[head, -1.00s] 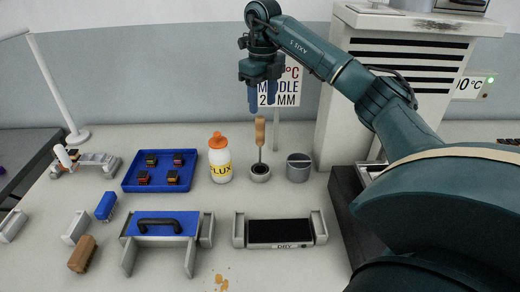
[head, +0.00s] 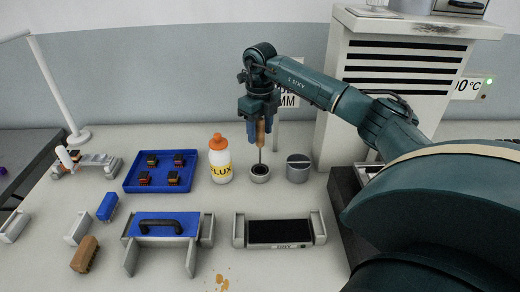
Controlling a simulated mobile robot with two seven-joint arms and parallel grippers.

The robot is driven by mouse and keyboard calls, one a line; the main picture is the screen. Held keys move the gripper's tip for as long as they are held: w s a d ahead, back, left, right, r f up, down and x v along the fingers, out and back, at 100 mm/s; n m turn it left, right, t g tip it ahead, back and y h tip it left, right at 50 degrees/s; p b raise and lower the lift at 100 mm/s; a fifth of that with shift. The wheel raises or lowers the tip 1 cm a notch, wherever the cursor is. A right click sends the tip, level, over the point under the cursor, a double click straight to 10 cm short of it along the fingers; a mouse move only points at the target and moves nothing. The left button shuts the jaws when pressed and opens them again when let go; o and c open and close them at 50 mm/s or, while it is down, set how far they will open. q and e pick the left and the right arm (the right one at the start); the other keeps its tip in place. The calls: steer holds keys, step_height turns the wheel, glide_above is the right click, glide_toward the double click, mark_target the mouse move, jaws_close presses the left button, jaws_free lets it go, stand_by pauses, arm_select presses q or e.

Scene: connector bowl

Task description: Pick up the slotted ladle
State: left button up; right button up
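I cannot tell whether the fingers touch the handle or leave a gap. My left gripper is not in view.
A flux bottle (head: 220,160) stands close left of the holder, and a grey lidded pot (head: 298,168) close right. A blue tray (head: 133,184) with several small blocks lies left. A sign (head: 289,99) and a vented cabinet (head: 333,130) stand behind.

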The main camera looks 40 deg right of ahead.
jaws_close()
stand_by(0.3)
